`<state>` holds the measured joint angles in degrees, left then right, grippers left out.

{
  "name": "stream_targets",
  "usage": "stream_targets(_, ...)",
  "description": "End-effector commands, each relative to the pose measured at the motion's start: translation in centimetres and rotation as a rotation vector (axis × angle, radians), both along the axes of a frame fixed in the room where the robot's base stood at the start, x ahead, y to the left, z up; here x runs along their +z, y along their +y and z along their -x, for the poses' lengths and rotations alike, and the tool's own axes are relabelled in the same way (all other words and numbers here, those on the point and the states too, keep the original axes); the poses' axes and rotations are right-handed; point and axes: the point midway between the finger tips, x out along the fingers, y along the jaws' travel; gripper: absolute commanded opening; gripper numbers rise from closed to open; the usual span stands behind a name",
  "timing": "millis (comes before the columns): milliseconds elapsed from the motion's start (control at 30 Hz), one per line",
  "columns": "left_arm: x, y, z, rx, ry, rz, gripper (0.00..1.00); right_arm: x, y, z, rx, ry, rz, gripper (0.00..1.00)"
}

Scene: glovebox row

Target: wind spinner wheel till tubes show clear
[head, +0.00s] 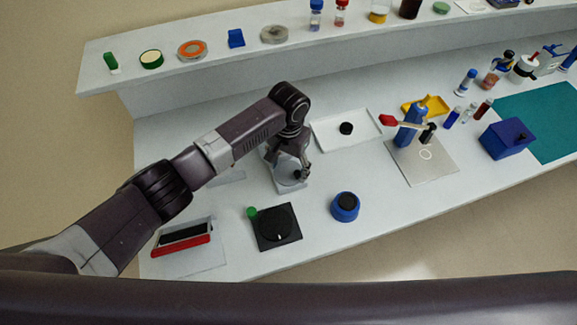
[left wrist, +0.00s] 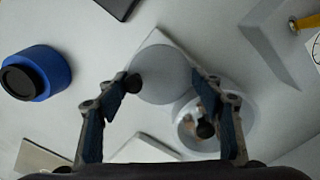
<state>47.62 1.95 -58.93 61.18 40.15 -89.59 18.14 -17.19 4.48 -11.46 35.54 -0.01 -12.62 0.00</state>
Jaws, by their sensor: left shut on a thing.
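The spinner (head: 284,184) is a pale device on the bench, mostly hidden under my left gripper (head: 303,173) in the head view. In the left wrist view its smooth grey wheel (left wrist: 163,73) lies between the fingers of my left gripper (left wrist: 169,106), which is shut on it; the exact contact is hard to see. Beside the wheel is a round, pale bowl (left wrist: 240,112) with small brownish shapes inside, perhaps tubes. They are too blurred to tell whether they are clear. My right gripper is not in view.
A black square device (head: 290,238) with a green knob and a blue round pot (head: 345,207) stand in front. A white tray (head: 362,133) with a black piece lies behind right. A red-edged box (head: 183,250) is front left. A raised shelf (head: 135,80) runs behind.

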Motion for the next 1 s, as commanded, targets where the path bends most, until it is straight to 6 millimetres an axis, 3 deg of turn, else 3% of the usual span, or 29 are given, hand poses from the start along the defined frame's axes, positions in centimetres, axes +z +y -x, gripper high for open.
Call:
stream_targets(300,0.02,-0.02,-0.03,0.000,-0.001,0.000,0.37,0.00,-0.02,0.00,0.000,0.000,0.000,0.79)
stream_targets(333,0.02,-0.02,-0.03,0.000,-0.001,0.000,0.63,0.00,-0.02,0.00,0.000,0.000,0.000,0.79)
stream_targets(500,0.02,-0.02,-0.03,0.000,-0.001,0.000,0.79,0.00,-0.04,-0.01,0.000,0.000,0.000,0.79)
stream_targets(833,0.00,0.00,-0.07,0.014,-0.002,0.000,0.79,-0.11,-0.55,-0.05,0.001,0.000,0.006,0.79)
stream_targets(1000,-0.13,0.02,-0.05,0.103,-0.001,0.000,0.79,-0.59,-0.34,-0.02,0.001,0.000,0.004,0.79)
